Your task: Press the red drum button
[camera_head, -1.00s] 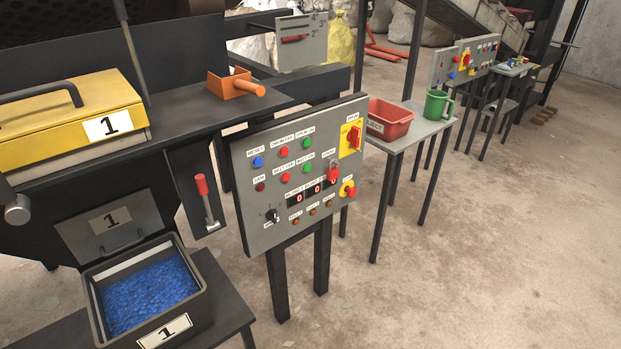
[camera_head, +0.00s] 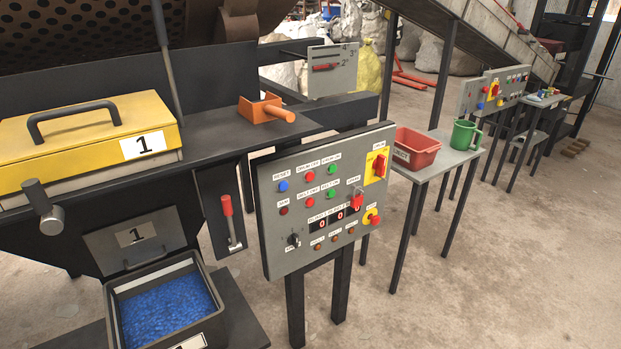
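The grey control panel (camera_head: 268,215) stands on two dark posts in the middle of the view, facing me at a slant. Its top row has a blue button (camera_head: 283,187), a red button (camera_head: 310,176) and a green button (camera_head: 333,168). The small label above the top red button seems to read drum. A second red button (camera_head: 308,202) and a green one sit in the row below. Neither of my grippers is in view, and nothing covers the panel's buttons.
Left of the panel are a red-handled lever (camera_head: 227,206), a yellow lidded box (camera_head: 85,150) and a bin of blue pieces (camera_head: 165,308). An orange scoop (camera_head: 262,110) lies on the ledge above. Right, a small table (camera_head: 440,162) holds a red tub (camera_head: 416,149) and green mug (camera_head: 465,135). Floor is clear front right.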

